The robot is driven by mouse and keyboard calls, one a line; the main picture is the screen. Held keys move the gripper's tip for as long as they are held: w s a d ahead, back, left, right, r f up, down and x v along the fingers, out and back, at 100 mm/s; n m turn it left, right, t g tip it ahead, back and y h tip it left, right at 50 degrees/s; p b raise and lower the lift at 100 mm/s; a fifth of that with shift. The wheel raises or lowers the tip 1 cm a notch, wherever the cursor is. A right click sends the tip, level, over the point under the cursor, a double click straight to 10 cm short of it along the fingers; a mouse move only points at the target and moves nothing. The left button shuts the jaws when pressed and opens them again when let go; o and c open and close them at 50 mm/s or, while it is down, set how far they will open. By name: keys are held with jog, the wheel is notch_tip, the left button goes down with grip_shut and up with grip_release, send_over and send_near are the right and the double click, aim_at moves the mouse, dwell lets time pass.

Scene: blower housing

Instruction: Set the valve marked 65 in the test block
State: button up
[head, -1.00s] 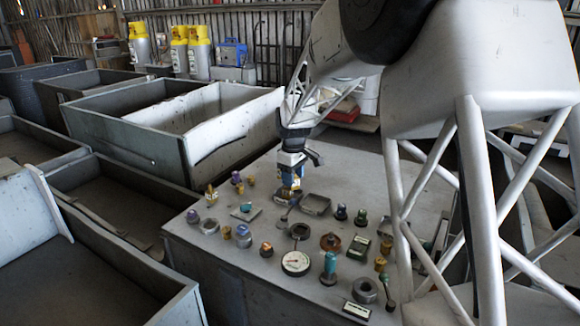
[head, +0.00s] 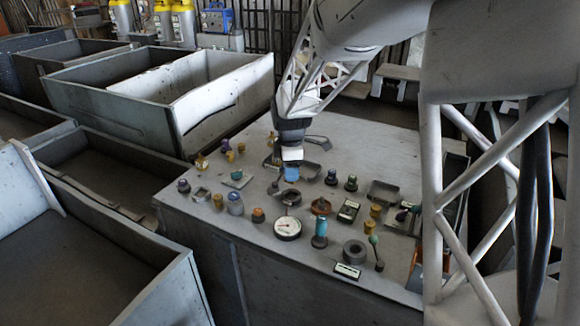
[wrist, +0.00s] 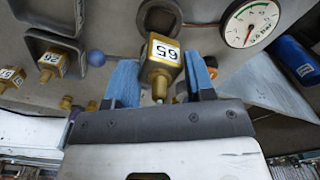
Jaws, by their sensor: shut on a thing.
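The brass valve (wrist: 156,74), with a white label seen upside down that appears to read 65, is between the blue fingers of my gripper (wrist: 160,68) in the wrist view. My gripper is shut on it. In the head view, my gripper (head: 291,175) is low over the table, and its fingers hide the valve. In the head view this block (head: 291,203) is just in front of my gripper. The valve appears apart from it.
A dial gauge (head: 287,228) stands close to the block. A blue-green-handled tool (head: 320,230) and a nut-like ring (head: 355,251) are nearby. Other labelled brass valves (wrist: 50,62) lie left in the wrist view, one in a tray (wrist: 32,42). Large metal bins (head: 110,90) stand left of the table.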

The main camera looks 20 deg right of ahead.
jog(key=shift+f, duration=0.1)
jog(key=shift+f, duration=2.35)
jog(key=shift+f, duration=0.8)
dwell(1.3)
jog(key=o, duration=1.7)
jog(key=shift+f, duration=0.1)
jog(key=shift+r, duration=0.2)
jog(key=shift+r, duration=3.6)
